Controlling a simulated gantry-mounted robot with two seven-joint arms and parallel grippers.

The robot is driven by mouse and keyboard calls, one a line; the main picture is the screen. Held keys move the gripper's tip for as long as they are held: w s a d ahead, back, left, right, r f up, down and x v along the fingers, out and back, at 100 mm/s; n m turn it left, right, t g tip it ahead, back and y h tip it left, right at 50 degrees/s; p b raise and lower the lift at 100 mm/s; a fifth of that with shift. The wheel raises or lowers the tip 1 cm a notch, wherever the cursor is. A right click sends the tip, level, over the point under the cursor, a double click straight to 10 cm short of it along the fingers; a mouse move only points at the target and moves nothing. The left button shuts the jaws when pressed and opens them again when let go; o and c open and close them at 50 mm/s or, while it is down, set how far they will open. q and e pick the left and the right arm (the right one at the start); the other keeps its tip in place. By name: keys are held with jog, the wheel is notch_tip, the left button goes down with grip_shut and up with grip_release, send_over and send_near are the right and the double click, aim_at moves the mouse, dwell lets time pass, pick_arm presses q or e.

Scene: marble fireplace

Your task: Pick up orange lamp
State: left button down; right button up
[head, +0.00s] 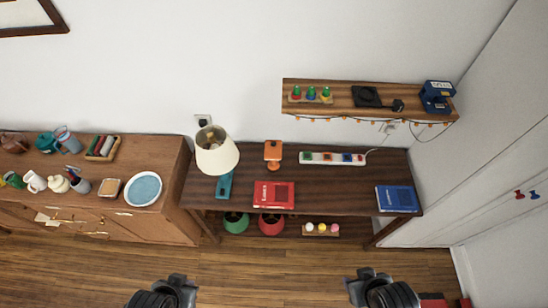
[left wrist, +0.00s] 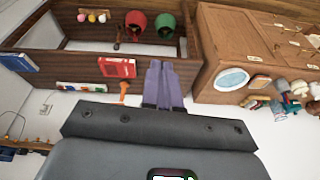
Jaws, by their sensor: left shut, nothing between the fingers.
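The small orange lamp (head: 273,153) stands on the dark wooden desk (head: 330,180), near its back, just behind a red book. In the left wrist view, which is turned over, the orange lamp (left wrist: 123,88) shows left of my left gripper's fingers. My left gripper (left wrist: 165,66) is shut and empty, apart from the lamp. In the head view my left gripper (head: 165,294) is dark at the bottom edge, well in front of the desk. My right gripper (head: 370,288) is also at the bottom edge; its fingers cannot be made out.
A white-shaded lamp (head: 217,152) stands left of the orange lamp, a red book (head: 274,195) in front, a power strip (head: 332,158) to the right. A blue book (head: 397,198) lies at the desk's right. A wall shelf (head: 340,112) hangs above. The floor in front is open.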

pick_arm(q)
jog(key=c, duration=1.8)
grip_release()
jog(key=o, duration=1)
